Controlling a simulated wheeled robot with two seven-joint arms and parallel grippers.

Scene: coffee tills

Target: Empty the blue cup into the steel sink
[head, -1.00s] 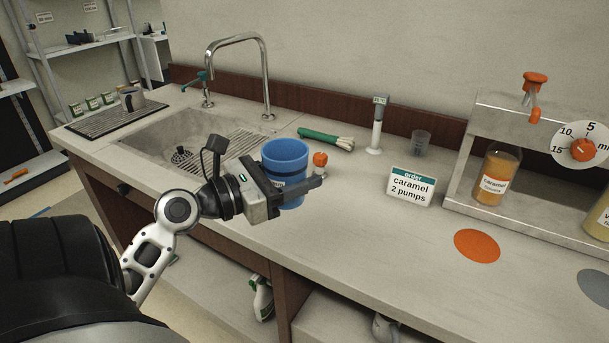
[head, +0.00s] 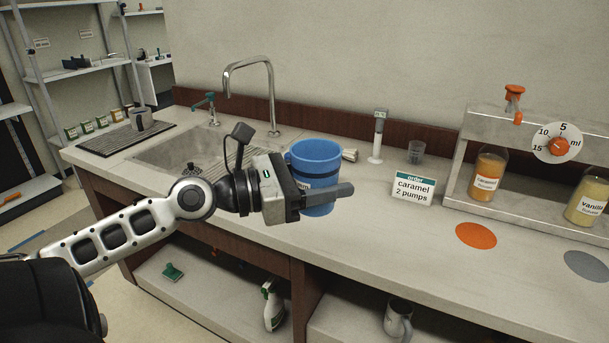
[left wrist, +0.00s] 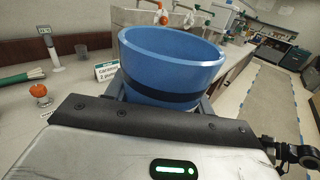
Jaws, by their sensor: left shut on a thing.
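The blue cup (head: 315,158) has a dark band. It is upright, to the right of the sink, and seems held over the counter; I cannot tell its height. My left gripper (head: 328,194) is shut on it, one finger across its near side. The left wrist view shows the cup (left wrist: 170,62) between the fingers, with its far inner wall visible; its contents are hidden. The steel sink (head: 172,153) is set into the counter at left, with a grate at its right, partly behind my gripper. My right gripper is not in view.
A tall tap (head: 272,95) stands behind the sink, and a grey mug (head: 142,119) stands on the drain mat (head: 104,142). The order card (head: 413,188) stands to the right of the cup. A brush with a green handle (left wrist: 18,80) lies near an orange-knobbed thing (left wrist: 40,91).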

